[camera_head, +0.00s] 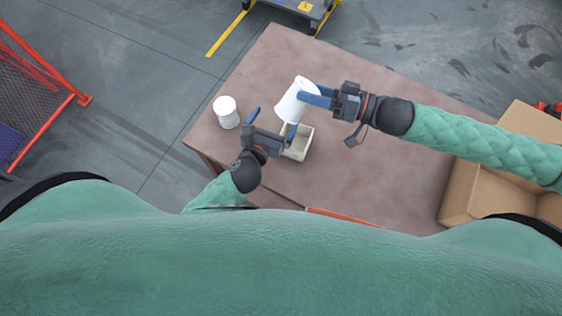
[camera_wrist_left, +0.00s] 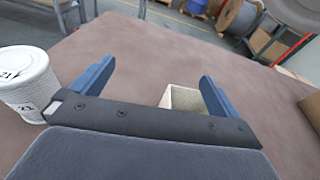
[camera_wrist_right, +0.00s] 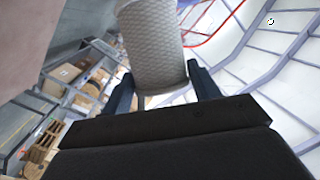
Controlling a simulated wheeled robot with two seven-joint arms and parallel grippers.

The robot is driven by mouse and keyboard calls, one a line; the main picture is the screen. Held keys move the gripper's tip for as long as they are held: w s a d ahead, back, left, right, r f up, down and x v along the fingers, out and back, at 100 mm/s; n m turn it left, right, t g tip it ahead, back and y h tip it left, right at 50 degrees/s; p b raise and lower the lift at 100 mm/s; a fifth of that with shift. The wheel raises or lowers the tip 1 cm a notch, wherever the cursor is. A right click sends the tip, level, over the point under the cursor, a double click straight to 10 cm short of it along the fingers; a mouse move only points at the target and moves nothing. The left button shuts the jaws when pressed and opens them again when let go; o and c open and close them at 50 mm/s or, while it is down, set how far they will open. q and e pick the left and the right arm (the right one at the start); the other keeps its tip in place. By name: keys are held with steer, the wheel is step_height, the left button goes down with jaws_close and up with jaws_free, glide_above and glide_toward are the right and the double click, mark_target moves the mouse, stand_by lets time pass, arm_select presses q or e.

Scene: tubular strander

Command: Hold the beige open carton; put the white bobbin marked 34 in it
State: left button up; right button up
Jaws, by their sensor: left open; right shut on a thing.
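The beige open carton (camera_head: 298,146) stands on the brown table, its inside partly hidden by the bobbin and my left gripper. My left gripper (camera_head: 272,124) is open beside it, with one finger over its left side. In the left wrist view the carton (camera_wrist_left: 184,97) shows near the right finger. My right gripper (camera_head: 304,95) is shut on a white bobbin (camera_head: 291,108), which is tilted above the carton's back edge. The right wrist view shows this bobbin (camera_wrist_right: 152,40) between the fingers; no number is readable on it. Whether bobbin and carton touch cannot be told.
Another white bobbin (camera_head: 226,112), marked 21 in the left wrist view (camera_wrist_left: 28,84), stands on the table (camera_head: 365,190) left of my left gripper. A cardboard box (camera_head: 470,190) is at the right. A red mesh barrier (camera_head: 35,95) is at the far left.

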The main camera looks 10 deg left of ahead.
arm_select(q)
steer(key=s+d, duration=0.1)
steer(key=s, duration=0.3)
steer(key=s+d+f+g, duration=0.1)
steer(key=s, duration=0.3)
steer(key=s+d+f+g, duration=0.1)
steer(key=s, duration=0.3)
steer(key=shift+s+d+y, duration=0.15)
steer(key=shift+s+y, duration=0.1)
steer(key=shift+y, duration=0.15)
steer(key=x, duration=1.1)
steer(key=shift+w+d+f, duration=0.1)
steer(key=shift+w+f, duration=0.2)
steer(key=shift+f, duration=0.1)
